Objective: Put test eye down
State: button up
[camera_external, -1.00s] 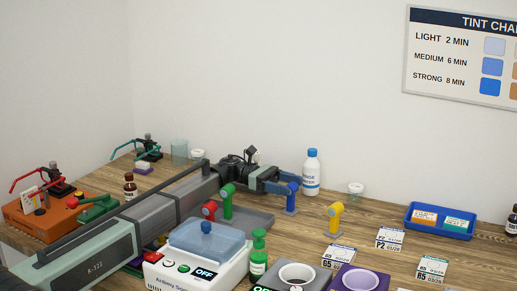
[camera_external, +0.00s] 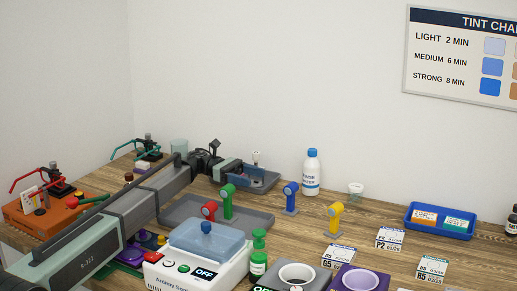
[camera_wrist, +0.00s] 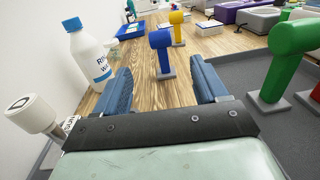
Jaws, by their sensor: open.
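The blue test eye (camera_external: 290,197) stands upright on the wooden table. In the wrist view the blue test eye (camera_wrist: 162,52) is just beyond my fingertips, in line with the gap between them. My gripper (camera_external: 264,179) is open and empty, to the left of the blue test eye and apart from it. Both fingers of my gripper (camera_wrist: 160,76) show spread in the wrist view. A yellow test eye (camera_external: 335,218) stands on the table to the right.
A white bottle with a blue cap (camera_external: 311,175) stands behind the blue test eye. A small clear cup (camera_external: 356,191) and a blue tray (camera_external: 440,222) are farther right.

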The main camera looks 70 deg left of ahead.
aim_at(296, 190)
jog(key=shift+d, duration=0.1)
dwell(0.3)
jog(key=w+d+r+m+g, duration=0.1)
jog(key=w+d+r+m, duration=0.2)
jog(key=r, duration=0.6)
jog(key=shift+w+d+f+n+g+y, duration=0.35)
jog(key=shift+w+d+f+n+y, duration=0.2)
jog(key=shift+w+d+f, duration=0.85)
jog(key=shift+w+d+f+n+g+y, duration=0.3)
jog(key=shift+w+d+f+n+y, duration=0.25)
jog(key=shift+w+d+f, duration=0.8)
jog(key=shift+w+d+f+n+g+y, duration=0.4)
jog(key=shift+w+d+f+y, duration=0.45)
jog(key=shift+d+f, duration=0.9)
jog(key=shift+w+r, duration=0.1)
jog(key=shift+w, duration=0.05)
jog(key=c, duration=1.2)
